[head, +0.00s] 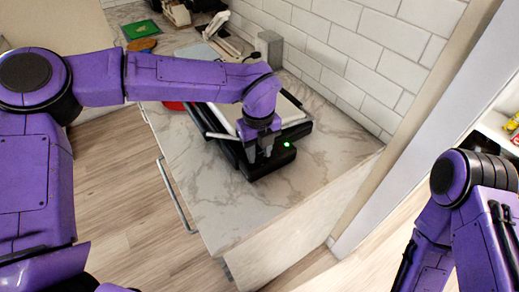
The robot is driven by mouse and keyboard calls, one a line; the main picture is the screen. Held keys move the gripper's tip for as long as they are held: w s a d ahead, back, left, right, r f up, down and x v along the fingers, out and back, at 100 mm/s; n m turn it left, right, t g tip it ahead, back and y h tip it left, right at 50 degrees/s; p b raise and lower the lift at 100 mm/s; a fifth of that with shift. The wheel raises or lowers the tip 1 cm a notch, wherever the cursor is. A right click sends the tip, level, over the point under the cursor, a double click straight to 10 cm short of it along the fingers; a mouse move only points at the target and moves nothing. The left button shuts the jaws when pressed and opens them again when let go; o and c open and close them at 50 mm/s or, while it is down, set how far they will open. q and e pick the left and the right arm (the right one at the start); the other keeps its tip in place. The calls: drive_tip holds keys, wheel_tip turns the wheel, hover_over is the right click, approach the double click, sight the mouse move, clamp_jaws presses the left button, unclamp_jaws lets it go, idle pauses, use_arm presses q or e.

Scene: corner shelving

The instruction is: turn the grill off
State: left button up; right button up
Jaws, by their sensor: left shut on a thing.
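The grill (283,155) is a black appliance with a pale top, standing on the marble-patterned counter. A small green light (287,144) glows on its front right part. A handle bar (222,135) runs along its left side. My left gripper (259,155) points down at the front of the grill and is shut on a part of it near the green light. The fingers hide the exact part they hold. My right arm is at the right edge of the view, and its gripper does not show.
The marble counter (225,205) is clear in front of the grill. Behind it are a green board (141,29), a brown round board (142,45), a red item (173,106) and a grey block (269,46). A white tiled wall (350,50) bounds the counter's right side.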

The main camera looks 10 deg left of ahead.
sight(259, 154)
use_arm(q)
drive_tip(key=shift+f+n+b, duration=0.3)
drive_tip(key=shift+n+b, duration=0.1)
drive_tip(key=shift+b, duration=0.1)
drive_tip(key=shift+r, duration=0.25)
drive_tip(key=o, duration=0.9)
drive_tip(key=shift+c, duration=0.2)
drive_tip(key=shift+o, duration=0.9)
drive_tip(key=shift+w+a, duration=0.1)
drive_tip(key=shift+w, duration=0.1)
wheel_tip(259, 154, up, 10)
drive_tip(key=b, duration=0.1)
drive_tip(key=shift+r+b, duration=0.2)
drive_tip(key=shift+b, duration=0.15)
